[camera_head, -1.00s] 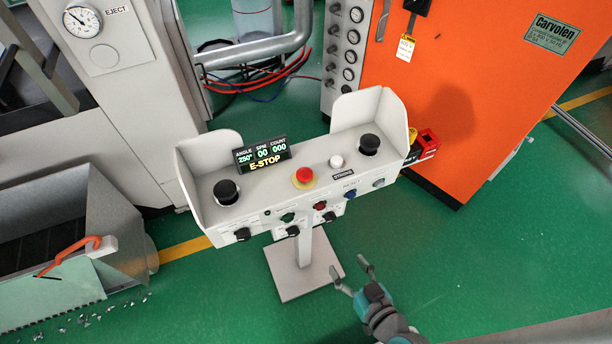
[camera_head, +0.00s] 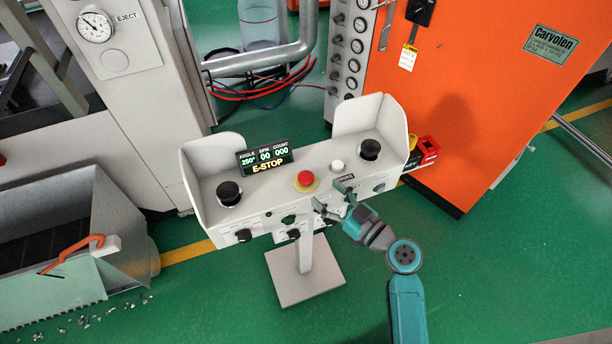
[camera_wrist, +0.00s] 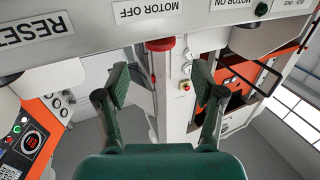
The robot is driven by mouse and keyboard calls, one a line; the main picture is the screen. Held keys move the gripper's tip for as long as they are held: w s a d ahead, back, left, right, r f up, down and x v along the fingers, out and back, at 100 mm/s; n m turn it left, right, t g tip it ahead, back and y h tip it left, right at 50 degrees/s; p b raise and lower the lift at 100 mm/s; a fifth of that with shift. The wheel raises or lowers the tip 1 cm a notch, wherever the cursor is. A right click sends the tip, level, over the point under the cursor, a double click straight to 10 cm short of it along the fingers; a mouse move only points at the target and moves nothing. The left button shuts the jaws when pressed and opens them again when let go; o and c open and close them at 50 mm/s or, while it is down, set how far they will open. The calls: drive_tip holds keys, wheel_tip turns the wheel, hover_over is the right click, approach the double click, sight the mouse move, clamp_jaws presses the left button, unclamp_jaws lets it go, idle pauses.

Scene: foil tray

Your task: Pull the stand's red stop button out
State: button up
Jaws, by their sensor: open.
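The red stop button (camera_head: 305,179) sits on a yellow ring on top of the pale control stand (camera_head: 285,195), near its middle. The stand's display (camera_head: 264,157) reads E-STOP. My gripper (camera_head: 332,194) is open and empty at the stand's front edge, to the right of and nearer than the stop button, apart from it. In the wrist view my spread fingers (camera_wrist: 160,84) face the front panel, with a red button (camera_wrist: 160,44) by the MOTOR OFF label between and beyond them. I cannot make out the top stop button in the wrist view.
Black knobs (camera_head: 229,193) and (camera_head: 370,149) stand at both ends of the stand, beside raised side guards. A white button (camera_head: 337,165) is right of the stop button. An orange cabinet (camera_head: 470,100) stands behind right. Green floor (camera_head: 480,270) is clear at front right.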

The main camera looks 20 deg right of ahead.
sight(311, 181)
drive_tip(key=x, duration=0.8)
drive_tip(key=shift+w, duration=0.2)
drive_tip(key=shift+c, duration=0.2)
